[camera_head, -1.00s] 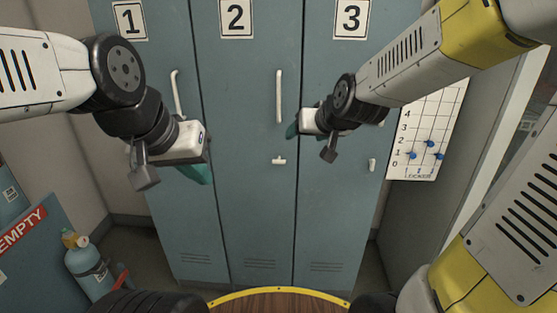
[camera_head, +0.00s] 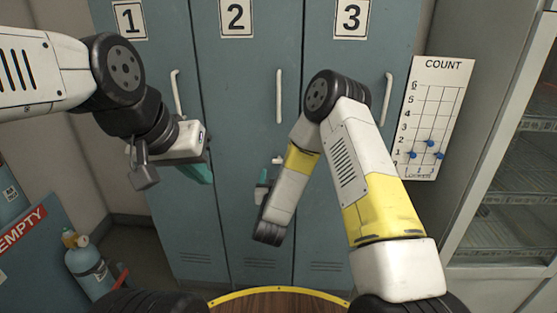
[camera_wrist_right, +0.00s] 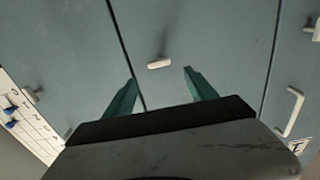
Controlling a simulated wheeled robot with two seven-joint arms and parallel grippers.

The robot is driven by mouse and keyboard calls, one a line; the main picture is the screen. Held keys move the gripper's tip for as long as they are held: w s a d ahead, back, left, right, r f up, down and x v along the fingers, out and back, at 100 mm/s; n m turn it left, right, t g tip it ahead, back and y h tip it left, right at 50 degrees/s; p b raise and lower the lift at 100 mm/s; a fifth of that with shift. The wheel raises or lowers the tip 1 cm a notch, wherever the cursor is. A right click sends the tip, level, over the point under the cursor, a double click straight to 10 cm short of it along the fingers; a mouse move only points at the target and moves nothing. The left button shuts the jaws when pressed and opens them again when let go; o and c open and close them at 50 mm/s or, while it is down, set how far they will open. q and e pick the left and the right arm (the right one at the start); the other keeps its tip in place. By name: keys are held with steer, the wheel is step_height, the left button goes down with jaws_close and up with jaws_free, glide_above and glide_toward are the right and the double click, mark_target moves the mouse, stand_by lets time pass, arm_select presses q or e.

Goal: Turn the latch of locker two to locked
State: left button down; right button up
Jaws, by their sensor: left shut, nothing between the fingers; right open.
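Locker two (camera_head: 238,80) is the middle blue door. Its small white latch (camera_head: 277,161) lies about level below the long handle (camera_head: 279,97), close to the door's right edge. In the right wrist view the latch (camera_wrist_right: 159,63) is ahead of the fingertips, in the gap between them and apart from both. My right gripper (camera_head: 262,184) is open and empty, low in front of locker two; my forearm hides part of it in the head view. My left gripper (camera_head: 197,173) is shut and empty in front of locker one (camera_head: 155,80).
Locker three (camera_head: 345,60) stands to the right; my right arm covers its lower part. A count board (camera_head: 432,115) with blue pegs hangs further right. A blue gas bottle (camera_head: 87,265) stands low at the left. A round wooden top (camera_head: 280,303) is at the bottom.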

mark_target(278, 162)
steer(key=w, duration=0.7)
steer(key=shift+w+d, duration=0.3)
steer(key=shift+w, duration=0.05)
steer(key=c, duration=1.4)
